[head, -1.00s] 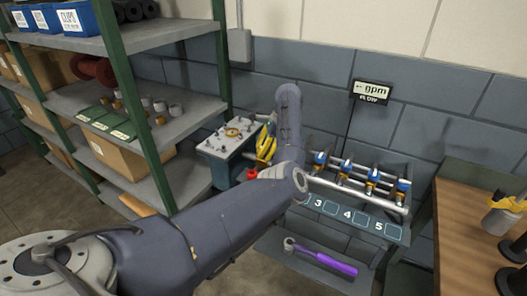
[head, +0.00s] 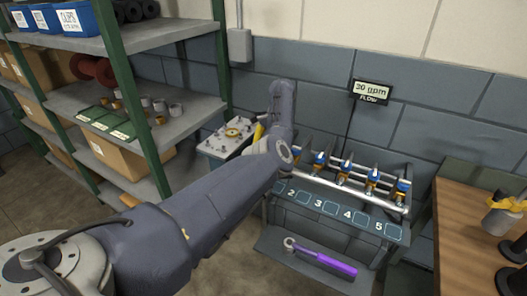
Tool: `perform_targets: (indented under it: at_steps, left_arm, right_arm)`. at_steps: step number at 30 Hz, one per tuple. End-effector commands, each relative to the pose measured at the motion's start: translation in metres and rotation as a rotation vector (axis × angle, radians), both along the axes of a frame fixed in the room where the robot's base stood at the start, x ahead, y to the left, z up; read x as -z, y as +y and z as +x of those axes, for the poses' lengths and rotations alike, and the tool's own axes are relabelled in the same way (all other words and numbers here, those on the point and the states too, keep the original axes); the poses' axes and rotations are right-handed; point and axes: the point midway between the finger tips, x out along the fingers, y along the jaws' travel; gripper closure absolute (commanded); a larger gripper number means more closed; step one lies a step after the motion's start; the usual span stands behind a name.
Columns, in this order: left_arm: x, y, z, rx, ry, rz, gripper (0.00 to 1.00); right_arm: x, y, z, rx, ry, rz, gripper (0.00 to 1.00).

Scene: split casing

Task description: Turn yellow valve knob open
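A row of several valves (head: 343,172) with blue and yellow parts sits along silver pipes on a grey bench (head: 385,250). Number plates 2, 3, 4 and 5 show below them; the left end of the row is behind my arm. A yellow piece (head: 258,132) shows partly beside my arm's wrist; I cannot tell whether it is the yellow valve knob. My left arm reaches in from the lower left and bends near the left end of the valves, and it hides its gripper. My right gripper does not show.
A wall display (head: 371,92) reads 30 gpm flow. A grey panel box (head: 222,140) with small knobs stands left of my arm. A purple-handled tool (head: 322,258) lies on the lower shelf. A loaded rack (head: 150,110) stands left; a wooden table (head: 470,225) stands right.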

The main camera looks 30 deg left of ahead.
Motion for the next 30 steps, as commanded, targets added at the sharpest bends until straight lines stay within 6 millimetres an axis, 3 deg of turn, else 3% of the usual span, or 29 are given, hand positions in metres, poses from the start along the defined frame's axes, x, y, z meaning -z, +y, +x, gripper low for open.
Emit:
perform_targets:
  at_steps: [13, 14, 20, 30]
  left_arm:
    - [0.0035, 0.0011, -0.0022, -0.009, 0.006, 0.000, 0.93]
    - [0.0035, 0.0011, -0.0022, -0.009, 0.006, 0.000, 0.59]
    - [0.0021, 0.0006, -0.0013, -0.008, 0.004, 0.000, 0.36]
    - [-0.0033, -0.0002, 0.0012, -0.007, 0.001, 0.000, 0.35]
  right_arm:
    - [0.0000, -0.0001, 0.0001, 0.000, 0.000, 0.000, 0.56]
    - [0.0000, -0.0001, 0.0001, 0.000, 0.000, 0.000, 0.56]
    - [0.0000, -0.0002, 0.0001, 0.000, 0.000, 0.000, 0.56]
    - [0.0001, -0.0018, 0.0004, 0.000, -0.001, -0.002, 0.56]
